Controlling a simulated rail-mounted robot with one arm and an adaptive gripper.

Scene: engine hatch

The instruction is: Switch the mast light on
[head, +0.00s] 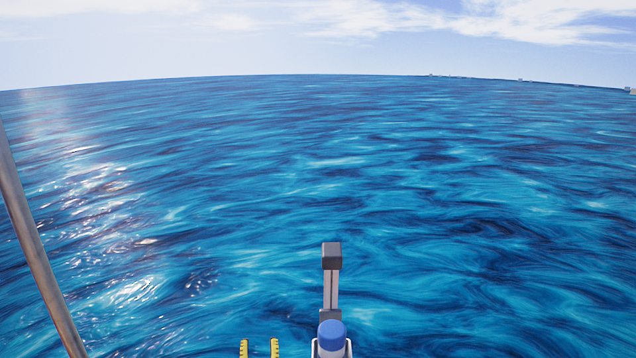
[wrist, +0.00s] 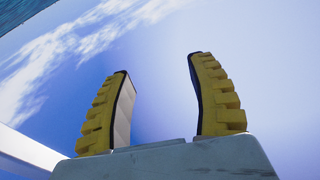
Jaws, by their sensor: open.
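My gripper (wrist: 157,72) shows in the wrist view with two yellow ridged fingers standing well apart. Nothing is between them; only sky and cloud show behind. In the head view, the tips of the yellow fingers of my gripper (head: 259,347) just come into the bottom edge, left of the middle. I cannot make out a mast light or a switch in either view.
A shiny metal pole (head: 38,250) slants along the left side of the head view. Open blue sea (head: 450,200) fills most of that view, under a pale sky. A pale bar (wrist: 28,150) crosses the lower left of the wrist view; I cannot tell what it belongs to.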

